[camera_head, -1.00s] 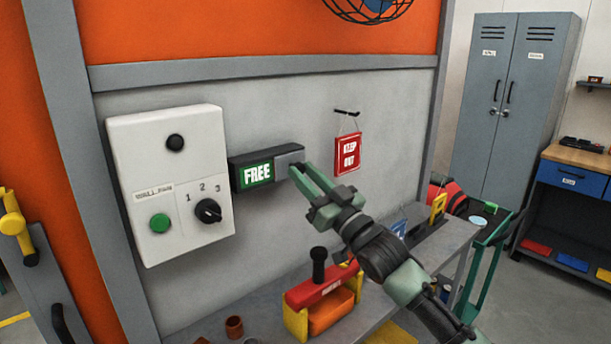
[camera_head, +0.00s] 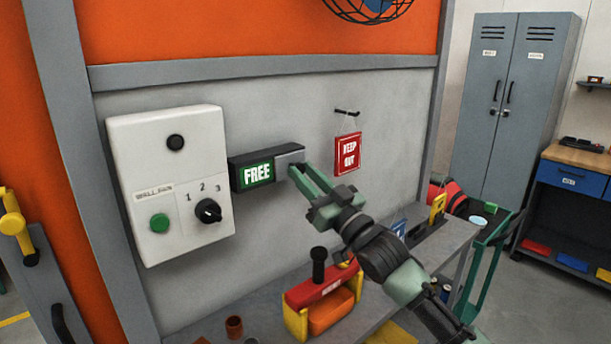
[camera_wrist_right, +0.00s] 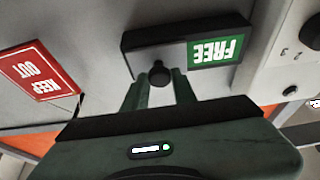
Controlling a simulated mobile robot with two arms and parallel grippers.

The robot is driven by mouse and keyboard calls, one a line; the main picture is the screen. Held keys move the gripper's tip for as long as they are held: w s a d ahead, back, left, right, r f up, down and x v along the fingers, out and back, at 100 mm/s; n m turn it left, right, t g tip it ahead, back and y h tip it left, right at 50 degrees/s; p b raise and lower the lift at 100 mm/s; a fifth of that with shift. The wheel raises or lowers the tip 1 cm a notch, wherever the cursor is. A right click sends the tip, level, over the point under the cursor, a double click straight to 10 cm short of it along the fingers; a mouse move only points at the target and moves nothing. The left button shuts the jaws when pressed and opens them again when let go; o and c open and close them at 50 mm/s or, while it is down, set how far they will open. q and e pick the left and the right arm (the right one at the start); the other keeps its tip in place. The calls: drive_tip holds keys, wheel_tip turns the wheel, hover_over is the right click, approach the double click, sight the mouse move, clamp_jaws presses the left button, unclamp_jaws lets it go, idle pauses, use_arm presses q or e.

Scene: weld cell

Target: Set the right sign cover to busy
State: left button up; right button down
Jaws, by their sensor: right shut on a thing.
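The sign (camera_head: 240,175) is a dark box on the grey wall. Its left part shows FREE in white on green, and a grey sliding cover (camera_head: 287,160) sits over its right part. In the right wrist view the sign appears upside down, and my right gripper (camera_wrist_right: 160,78) is shut on a dark round knob (camera_wrist_right: 159,74) on the grey cover (camera_wrist_right: 148,62). The green FREE panel (camera_wrist_right: 214,51) is uncovered. My left gripper is not in view.
A white control box (camera_head: 175,185) with a green button and black dial is left of the sign. A red KEEP OUT sign (camera_head: 347,153) hangs to the right. Below is a bench (camera_head: 270,318) with a red and yellow clamp-like object (camera_head: 320,288).

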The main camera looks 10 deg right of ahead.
drive_tip(key=s+a+p, duration=0.1)
drive_tip(key=s+a, duration=0.3)
drive_tip(key=a, duration=0.3)
drive_tip(key=shift+s+a, duration=0.15)
drive_tip(key=shift+a, duration=0.05)
drive_tip(key=shift+f, duration=0.1)
drive_tip(key=c, duration=1.5)
unclamp_jaws()
drive_tip(key=shift+a, duration=0.1)
drive_tip(key=o, duration=0.3)
drive_tip(key=shift+s, duration=0.1)
drive_tip(key=shift+o, duration=0.2)
drive_tip(key=shift+a, duration=0.1)
